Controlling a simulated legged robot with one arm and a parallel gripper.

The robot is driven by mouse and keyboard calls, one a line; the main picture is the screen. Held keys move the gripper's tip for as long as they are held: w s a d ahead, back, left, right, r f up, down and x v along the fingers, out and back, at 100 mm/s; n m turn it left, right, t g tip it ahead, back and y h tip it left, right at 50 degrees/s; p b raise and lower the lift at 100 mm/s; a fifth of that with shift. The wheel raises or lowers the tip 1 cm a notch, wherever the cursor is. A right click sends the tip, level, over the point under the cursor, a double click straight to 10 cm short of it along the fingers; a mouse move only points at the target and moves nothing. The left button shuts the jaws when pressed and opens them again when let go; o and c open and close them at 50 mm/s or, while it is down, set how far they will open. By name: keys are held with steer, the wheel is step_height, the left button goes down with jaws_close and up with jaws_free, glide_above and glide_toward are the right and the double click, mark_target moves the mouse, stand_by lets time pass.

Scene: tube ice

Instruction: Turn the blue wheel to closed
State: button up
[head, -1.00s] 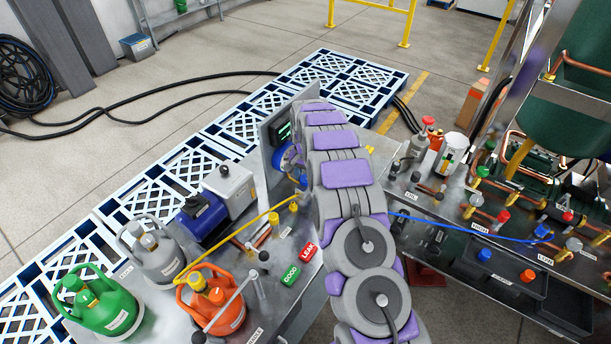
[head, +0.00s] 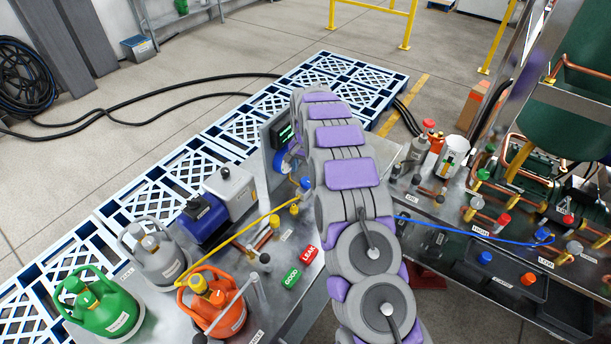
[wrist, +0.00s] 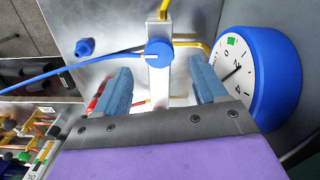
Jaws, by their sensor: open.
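The blue wheel (wrist: 158,52) is a small round knob with a white line on it, mounted on a silver block. In the wrist view it lies ahead of my gripper (wrist: 159,72), between the lines of the two blue-grey fingers. The fingers are open and spread wide, with nothing held. I cannot tell how far the wheel is beyond the tips. In the head view the wheel (head: 305,183) shows small at the left edge of my arm, and my fingers are hidden behind the arm.
A blue-rimmed dial gauge (wrist: 272,75) stands close by the right finger. A yellow hose (head: 235,233) and a blue hose (wrist: 70,72) run to the silver block. Gas cylinders, including a green one (head: 98,303), stand on the bench at left.

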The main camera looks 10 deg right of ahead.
mark_target(306, 181)
step_height(306, 181, up, 12)
stand_by(0.3)
steer(key=shift+r, duration=0.15)
